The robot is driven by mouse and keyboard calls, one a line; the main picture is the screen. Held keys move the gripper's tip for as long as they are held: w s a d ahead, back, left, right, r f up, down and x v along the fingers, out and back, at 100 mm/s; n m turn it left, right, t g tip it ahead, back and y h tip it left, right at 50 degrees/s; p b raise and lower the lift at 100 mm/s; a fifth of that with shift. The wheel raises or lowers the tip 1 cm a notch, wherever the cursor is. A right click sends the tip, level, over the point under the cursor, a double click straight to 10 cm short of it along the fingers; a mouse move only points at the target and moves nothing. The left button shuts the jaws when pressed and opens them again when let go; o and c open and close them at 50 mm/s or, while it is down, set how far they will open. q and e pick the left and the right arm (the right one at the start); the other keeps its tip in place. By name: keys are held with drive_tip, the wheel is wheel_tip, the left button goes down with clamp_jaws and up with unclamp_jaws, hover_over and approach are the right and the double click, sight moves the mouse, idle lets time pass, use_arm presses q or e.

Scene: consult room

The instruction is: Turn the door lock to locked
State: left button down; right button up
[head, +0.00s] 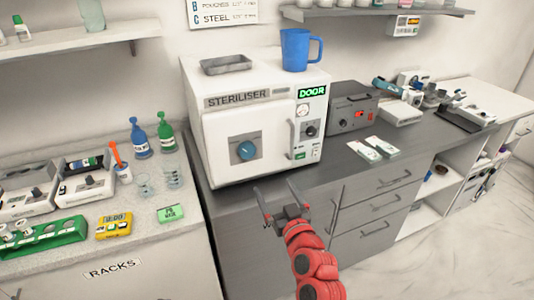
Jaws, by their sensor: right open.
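The white steriliser (215,160) stands on the dark counter. Its front has a square panel with a round blue knob (247,150). A smaller black knob (311,130) is on the control strip at the right, below a round gauge and a lit green sign reading DOOR (312,92). Which knob is the door lock is not labelled legibly. My right gripper (277,191) is open and empty, in front of the counter edge, below and to the right of the blue knob and apart from it.
A blue mug (295,49) and a grey tray (226,64) sit on top of the steriliser. A dark grey box with a red display (352,108) stands to its right. Bottles (139,139) and glass beakers stand at the left. Space before the steriliser's front is clear.

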drive_tip(key=p, duration=0.5)
approach(249, 153)
drive_tip(key=shift+n+g+y, duration=0.3)
drive_tip(key=shift+y, duration=0.1)
drive_tip(key=x, duration=0.7)
drive_tip(key=shift+d+r, duration=0.1)
drive_tip(key=shift+r, duration=0.2)
drive_tip(key=shift+w, duration=0.8)
drive_tip(key=c, duration=1.4)
drive_tip(key=shift+o, duration=0.2)
